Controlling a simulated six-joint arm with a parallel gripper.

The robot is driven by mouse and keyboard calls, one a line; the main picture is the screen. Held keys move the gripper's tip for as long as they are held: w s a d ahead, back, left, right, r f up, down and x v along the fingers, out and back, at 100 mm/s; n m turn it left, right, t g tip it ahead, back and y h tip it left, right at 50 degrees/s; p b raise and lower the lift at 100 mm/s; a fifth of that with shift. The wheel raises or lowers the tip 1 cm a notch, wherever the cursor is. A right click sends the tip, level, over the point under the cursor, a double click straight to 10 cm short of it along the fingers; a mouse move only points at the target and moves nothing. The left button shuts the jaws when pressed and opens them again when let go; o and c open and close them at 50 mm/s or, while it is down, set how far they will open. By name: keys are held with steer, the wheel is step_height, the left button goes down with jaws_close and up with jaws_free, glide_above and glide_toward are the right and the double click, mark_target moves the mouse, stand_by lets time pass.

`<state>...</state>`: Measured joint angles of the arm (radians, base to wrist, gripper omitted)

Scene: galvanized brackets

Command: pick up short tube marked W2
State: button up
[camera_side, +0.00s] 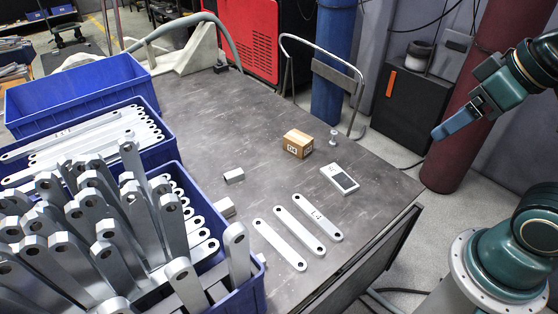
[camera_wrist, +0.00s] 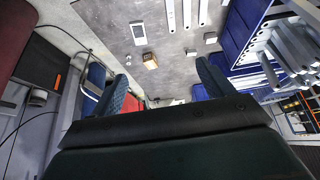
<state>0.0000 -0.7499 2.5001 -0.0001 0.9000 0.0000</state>
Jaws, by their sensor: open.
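No W2 mark is readable in either view, so I cannot tell which piece is the short tube. Two short grey metal pieces lie on the table in the side view, one in the open (camera_side: 234,175) and one beside the front blue crate (camera_side: 225,207). Two short pieces also show in the wrist view, one (camera_wrist: 211,37) nearer the brackets and one (camera_wrist: 191,52) lower. A small pale flanged piece (camera_side: 333,137) stands near the cardboard box. My gripper (camera_side: 437,134) is raised beyond the table's right edge, apart from everything. Its fingers (camera_wrist: 163,72) are open and empty.
A cardboard box (camera_side: 298,144), a white device with a dark panel (camera_side: 340,178) and three flat brackets (camera_side: 317,217) lie on the table. A curved metal rail (camera_side: 285,70) rises behind.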

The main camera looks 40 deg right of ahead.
steer(key=w+a+f+m, duration=0.1)
steer(key=w+a, duration=0.2)
steer(key=w, duration=1)
steer(key=w+a+f, duration=0.1)
steer(key=w+a, duration=0.1)
steer(key=w, duration=1.1)
steer(key=w+a+f, duration=0.3)
steer(key=w+f, duration=0.2)
steer(key=f, duration=0.3)
steer(key=w+a+f, duration=0.4)
steer(key=w+f, duration=0.2)
steer(key=f, duration=0.3)
steer(key=w+a+f+g, duration=0.1)
steer(key=w+a+f, duration=0.2)
steer(key=w+f, duration=0.3)
step_height(320, 180, down, 3)
steer(key=shift+w+a+m+h, duration=0.15)
steer(key=shift+a+m+h, duration=0.15)
steer(key=shift+m+h, duration=0.1)
steer(key=shift+f, duration=0.1)
glide_above(235, 176)
steer(key=s, duration=0.2)
steer(key=shift+a+f, duration=0.1)
steer(key=shift+f, duration=3.75)
